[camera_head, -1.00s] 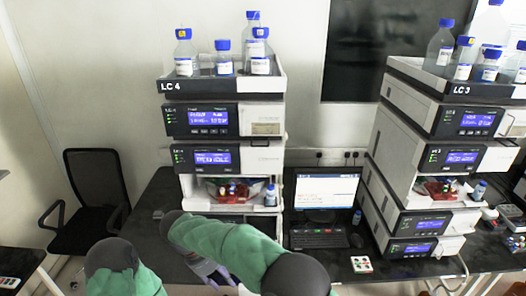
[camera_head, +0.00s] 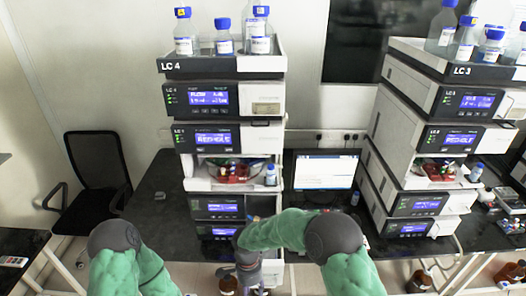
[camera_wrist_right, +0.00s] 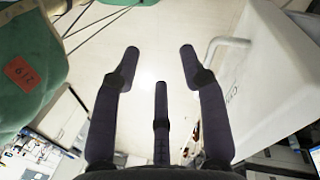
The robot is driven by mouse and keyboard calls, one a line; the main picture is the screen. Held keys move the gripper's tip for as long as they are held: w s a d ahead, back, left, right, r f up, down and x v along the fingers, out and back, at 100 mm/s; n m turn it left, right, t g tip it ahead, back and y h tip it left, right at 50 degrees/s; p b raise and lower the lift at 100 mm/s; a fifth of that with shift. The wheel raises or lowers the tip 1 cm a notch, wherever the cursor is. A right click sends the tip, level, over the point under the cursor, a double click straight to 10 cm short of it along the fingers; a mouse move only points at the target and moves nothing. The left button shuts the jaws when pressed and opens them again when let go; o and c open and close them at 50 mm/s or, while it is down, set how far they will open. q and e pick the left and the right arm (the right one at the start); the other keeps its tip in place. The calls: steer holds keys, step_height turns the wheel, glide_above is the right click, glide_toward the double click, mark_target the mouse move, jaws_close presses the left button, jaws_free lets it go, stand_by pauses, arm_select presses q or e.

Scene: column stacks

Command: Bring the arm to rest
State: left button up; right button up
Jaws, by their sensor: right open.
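My right arm (camera_head: 290,230) reaches in from the lower right, with the forearm bent to the left in front of the LC 4 stack (camera_head: 212,95). My right gripper (camera_head: 250,280) hangs downward at the bottom of the head view, partly cut off by the frame edge. In the right wrist view its dark fingers (camera_wrist_right: 160,70) are spread, with nothing between them, over a pale floor. My left arm (camera_head: 122,262) shows at the lower left as a green sleeve and a dark joint. Its gripper is out of view.
The black bench (camera_head: 155,210) bears the LC 4 stack, a monitor (camera_head: 325,170) and the LC 3 stack (camera_head: 440,120). Blue-capped bottles stand on both stacks. A black chair (camera_head: 98,170) stands at the left. Brown bottles (camera_head: 420,280) stand low at the right.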

steer(key=s+d+f+n+t+y, duration=0.15)
steer(key=s+d+f+n, duration=0.25)
steer(key=s+d+f, duration=0.4)
steer(key=s+d+f+n+t+y, duration=0.1)
steer(key=s+d+f+n+y, duration=0.25)
steer(key=s+d+f, duration=0.6)
steer(key=a+f+b, duration=0.2)
steer(key=f+b, duration=0.7)
steer(key=b, duration=0.2)
steer(key=a+f+n+b, duration=0.1)
steer(key=a+f+b, duration=0.1)
steer(key=f+b, duration=0.7)
steer(key=b, duration=0.3)
steer(key=shift+w, duration=0.35)
steer(key=shift+f+n, duration=0.1)
steer(key=shift+n, duration=0.15)
